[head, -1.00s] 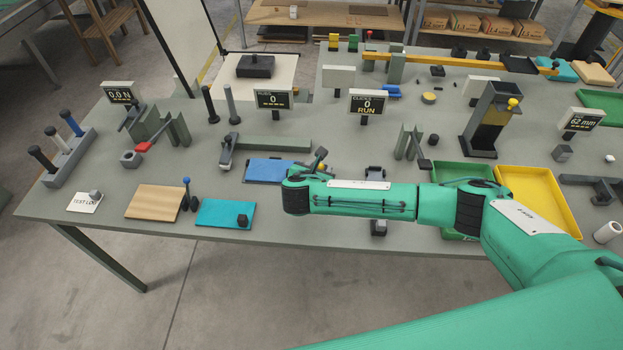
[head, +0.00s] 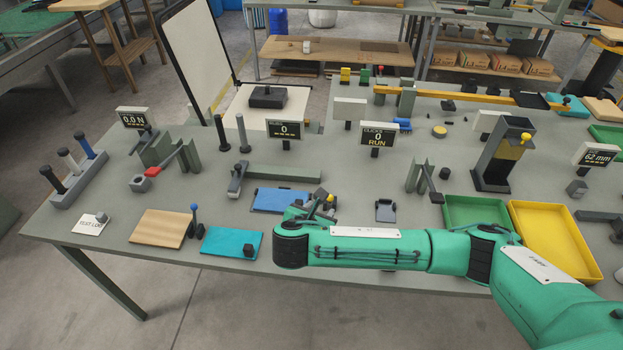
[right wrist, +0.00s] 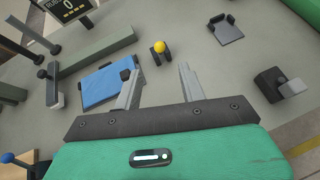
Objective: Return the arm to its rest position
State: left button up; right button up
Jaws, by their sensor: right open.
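My right arm (head: 370,248) reaches across the front of the table in the head view. In the right wrist view, my right gripper (right wrist: 158,82) has its two fingers apart with nothing between them. In the head view the gripper (head: 316,204) is mostly hidden behind my wrist. A blue panel (right wrist: 102,86) lies left of the fingers, partly behind the left one; it also shows in the head view (head: 278,200). A small dark post with a yellow knob (right wrist: 159,46) stands beyond the fingertips, apart from them. My left gripper is not in view.
A grey bracket (head: 385,211) stands right of the gripper. Green (head: 455,218) and yellow (head: 590,268) trays lie farther right. A teal board (head: 215,242) and a wooden board (head: 148,228) lie to the left. Open floor lies in front of the table.

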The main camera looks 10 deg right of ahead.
jog(key=s+a+f+m+g+y, duration=0.2)
jog(key=s+m+y, duration=0.1)
jog(key=s+m, duration=0.35)
jog(key=s+a+f+m+g+y, duration=0.25)
jog(key=s+m, duration=0.25)
jog(key=s, duration=0.3)
jog(key=s+d+f+m+g, duration=0.2)
jog(key=s+d+m, duration=1.4)
jog(key=d, duration=0.1)
notch_tip(320, 180, down, 30)
jog(key=g, duration=0.2)
jog(key=s+d+f, duration=0.1)
jog(key=s+f, duration=0.9)
jog(key=s+d+f, duration=0.2)
jog(key=s+f, duration=0.8)
jog(key=f, duration=0.1)
jog(key=shift+d+n+g, duration=0.3)
jog(key=shift+n+g, duration=0.05)
jog(key=shift+g, duration=0.1)
